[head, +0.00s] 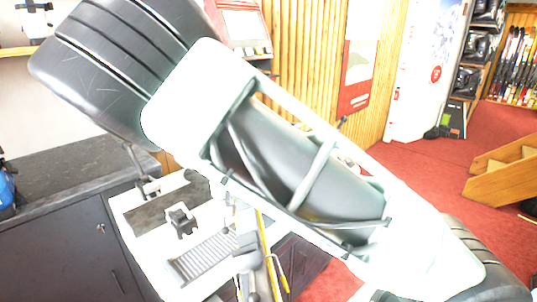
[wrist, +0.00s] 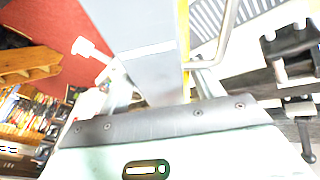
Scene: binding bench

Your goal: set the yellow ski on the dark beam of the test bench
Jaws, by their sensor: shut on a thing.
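The yellow ski (wrist: 184,40) stands out from my gripper (wrist: 160,92) in the wrist view, with a broad grey face beside a thin yellow edge. My gripper is shut on it. In the head view the ski shows as a narrow yellow strip (head: 267,252) beside the white test bench (head: 145,240). The dark beam (head: 160,208) lies across the bench to the left of the ski, with dark clamps on it. Part of the beam shows at the right in the wrist view (wrist: 262,84). The ski looks apart from the beam. My fingertips are hidden in the head view by my arm.
A dark cabinet (head: 60,250) stands at left. Wooden steps (head: 505,175) stand at right on open red carpet (head: 430,180).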

